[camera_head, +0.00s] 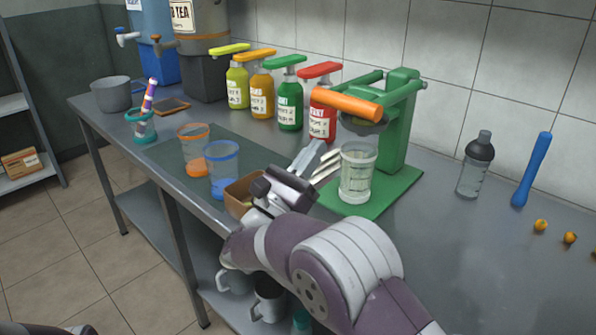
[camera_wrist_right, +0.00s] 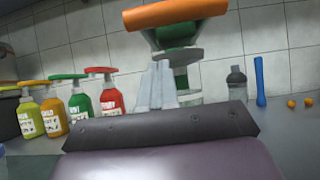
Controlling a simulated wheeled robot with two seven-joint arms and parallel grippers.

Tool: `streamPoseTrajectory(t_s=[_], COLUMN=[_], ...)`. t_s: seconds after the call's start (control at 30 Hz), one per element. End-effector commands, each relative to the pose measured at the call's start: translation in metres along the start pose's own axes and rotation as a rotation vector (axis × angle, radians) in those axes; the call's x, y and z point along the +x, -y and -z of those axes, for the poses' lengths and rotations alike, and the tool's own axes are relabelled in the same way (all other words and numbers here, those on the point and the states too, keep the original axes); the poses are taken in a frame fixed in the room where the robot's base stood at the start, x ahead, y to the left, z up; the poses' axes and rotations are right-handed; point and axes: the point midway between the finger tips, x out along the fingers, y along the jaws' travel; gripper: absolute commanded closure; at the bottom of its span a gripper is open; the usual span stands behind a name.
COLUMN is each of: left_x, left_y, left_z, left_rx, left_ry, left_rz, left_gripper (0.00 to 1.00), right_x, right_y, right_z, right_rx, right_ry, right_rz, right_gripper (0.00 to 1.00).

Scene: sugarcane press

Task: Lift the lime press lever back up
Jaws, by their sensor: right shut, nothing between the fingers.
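The green lime press (camera_head: 398,125) stands on its green base at the right of the counter. Its lever ends in an orange grip (camera_head: 346,107), which lies about level in front of the post. In the right wrist view the orange grip (camera_wrist_right: 175,14) is above my fingers. A clear measuring cup (camera_head: 357,172) stands on the base under the press head. My right gripper (camera_head: 316,150) is shut and empty, below and a little left of the grip, with a gap between them. Its fingers (camera_wrist_right: 160,80) also show in the wrist view. My left gripper is not in view.
Several coloured pump bottles (camera_head: 290,100) stand behind the gripper, left of the press. An orange cup (camera_head: 193,150) and a blue cup (camera_head: 224,170) stand to the left. A shaker bottle (camera_head: 475,165) and a blue muddler (camera_head: 532,170) are at right. Tiled wall is behind.

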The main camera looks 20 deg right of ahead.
Motion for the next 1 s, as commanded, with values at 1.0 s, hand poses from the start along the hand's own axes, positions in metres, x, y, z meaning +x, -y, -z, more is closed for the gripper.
streamPoseTrajectory(t_s=[1.0], left_x=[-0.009], left_y=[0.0], left_z=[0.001], left_rx=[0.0], left_ry=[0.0], left_rz=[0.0], left_gripper=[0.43], right_x=[0.055], right_y=[-0.007], right_z=[-0.036], right_rx=[0.002], right_ry=[-0.038], right_rz=[0.0], right_gripper=[1.0])
